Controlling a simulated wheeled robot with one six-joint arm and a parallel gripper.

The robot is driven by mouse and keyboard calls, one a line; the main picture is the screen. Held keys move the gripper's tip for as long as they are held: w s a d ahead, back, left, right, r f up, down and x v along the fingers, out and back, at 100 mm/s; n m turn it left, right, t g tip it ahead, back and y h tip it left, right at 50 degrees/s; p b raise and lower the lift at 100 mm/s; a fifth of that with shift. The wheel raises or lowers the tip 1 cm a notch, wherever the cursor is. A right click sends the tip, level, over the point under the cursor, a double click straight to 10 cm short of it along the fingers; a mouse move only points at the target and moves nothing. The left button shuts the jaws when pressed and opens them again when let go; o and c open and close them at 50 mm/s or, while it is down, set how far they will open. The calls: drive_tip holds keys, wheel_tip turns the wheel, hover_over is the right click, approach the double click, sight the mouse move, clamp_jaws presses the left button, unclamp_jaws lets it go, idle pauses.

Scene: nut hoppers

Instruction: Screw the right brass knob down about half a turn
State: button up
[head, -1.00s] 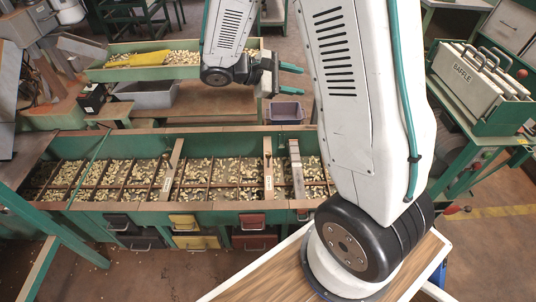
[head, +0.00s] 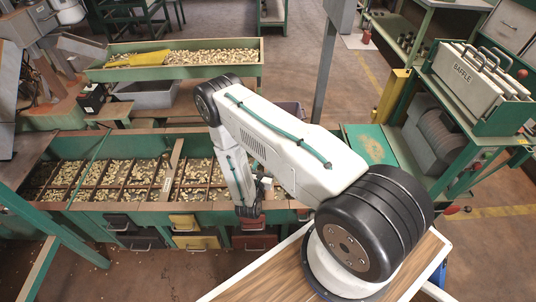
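I cannot make out any brass knob in the head view; my arm covers part of the nut hopper, and a knob may be too small or hidden. The long green nut hopper (head: 150,212) holds nuts in several compartments, with a wooden cross slat (head: 173,165) over it. My arm is folded, its forearm pointing down over the right part of the hopper. My gripper (head: 265,184) is at the wrist, over the hopper's right part, small and mostly hidden. Its fingers do not show clearly, so I cannot tell whether it is open or touching anything.
Dark, yellow (head: 197,243) and red (head: 254,243) drawers sit under the hopper. A second green trough (head: 180,72) with a yellow scoop (head: 137,60) stands behind. At right are a green bench (head: 370,146), a yellow post (head: 393,95) and a BAFFLE box (head: 465,75). The floor between is partly clear.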

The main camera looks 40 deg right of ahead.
drive_tip(key=shift+s+f+y, duration=0.15)
drive_tip(key=shift+f+y, duration=0.15)
drive_tip(key=shift+f, duration=0.25)
drive_tip(key=shift+d+f, duration=0.1)
drive_tip(key=x, duration=0.7)
drive_tip(key=shift+w, duration=0.25)
drive_tip(key=shift+c, duration=0.4)
drive_tip(key=c, duration=0.9)
